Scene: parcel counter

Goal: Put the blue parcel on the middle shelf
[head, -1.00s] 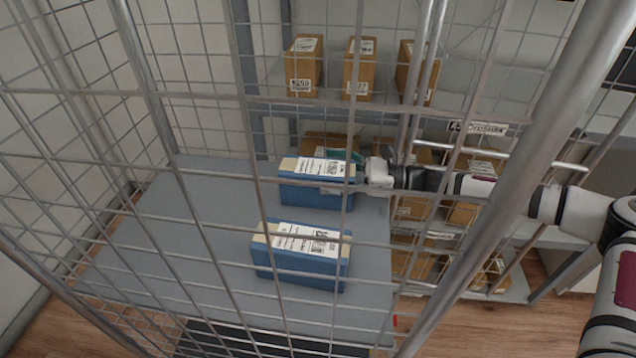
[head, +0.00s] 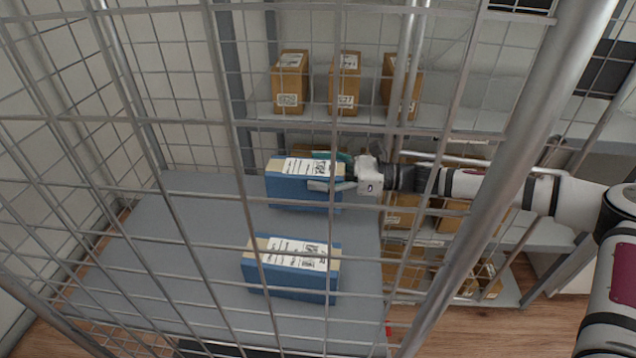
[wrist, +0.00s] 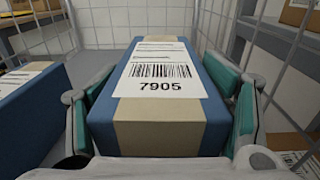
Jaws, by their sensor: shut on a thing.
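A blue parcel (head: 304,190) with a beige tape band and a white label stands at the back of a grey shelf (head: 160,235) inside a wire cage. In the wrist view this parcel (wrist: 160,105) shows the number 7905. My gripper (head: 337,172) reaches in from the right and is shut on it, with green-padded fingers on both sides in the wrist view (wrist: 160,110). I cannot tell whether its underside touches the shelf. A second blue parcel (head: 290,272) lies on the same shelf, nearer the front; it also shows at the left of the wrist view (wrist: 30,110).
Wire mesh and metal posts (head: 500,180) stand between the head camera and the parcels. Behind is a rack with brown boxes (head: 345,85) on its upper shelf (head: 440,120) and several more below. The left of the grey shelf is bare.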

